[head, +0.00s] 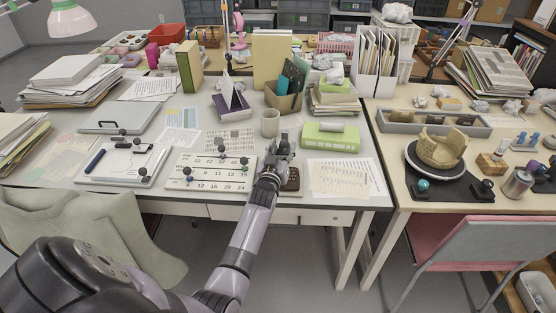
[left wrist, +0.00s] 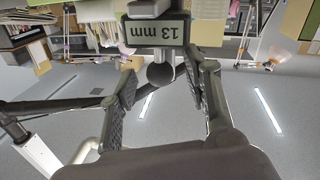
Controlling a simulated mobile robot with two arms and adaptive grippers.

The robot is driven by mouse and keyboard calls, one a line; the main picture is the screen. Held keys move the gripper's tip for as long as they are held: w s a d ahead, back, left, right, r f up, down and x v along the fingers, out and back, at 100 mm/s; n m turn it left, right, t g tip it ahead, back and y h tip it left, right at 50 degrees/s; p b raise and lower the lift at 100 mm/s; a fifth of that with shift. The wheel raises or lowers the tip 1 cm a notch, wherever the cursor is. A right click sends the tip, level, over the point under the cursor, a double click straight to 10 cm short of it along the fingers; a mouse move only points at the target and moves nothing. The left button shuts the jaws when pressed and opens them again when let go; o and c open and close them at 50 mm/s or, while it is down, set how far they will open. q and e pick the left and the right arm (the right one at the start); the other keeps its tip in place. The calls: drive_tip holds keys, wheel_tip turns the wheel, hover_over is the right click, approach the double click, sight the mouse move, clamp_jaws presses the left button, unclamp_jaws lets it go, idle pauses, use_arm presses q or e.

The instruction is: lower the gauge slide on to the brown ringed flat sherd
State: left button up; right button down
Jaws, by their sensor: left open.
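My left gripper (head: 282,150) reaches over the white table's front edge, right of a numbered board. In the left wrist view, which looks upside down, its two fingers (left wrist: 162,82) stand apart. A dark round knob (left wrist: 160,76) sits between them, with a gap visible on both sides. In the head view the gripper mostly hides the gauge. A small dark brown patterned object (head: 292,181) lies beside the gripper; I cannot tell whether it is the ringed flat sherd.
A mug (head: 270,122) stands just behind the gripper, and a green box (head: 331,137) lies to its right. The numbered board (head: 207,174) and a white board (head: 118,170) carry dark ball-topped pieces. A partly built pot (head: 441,147) stands on the right table.

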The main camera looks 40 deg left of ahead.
use_arm(q)
drive_tip(key=v, duration=1.1)
drive_tip(key=shift+s, duration=0.1)
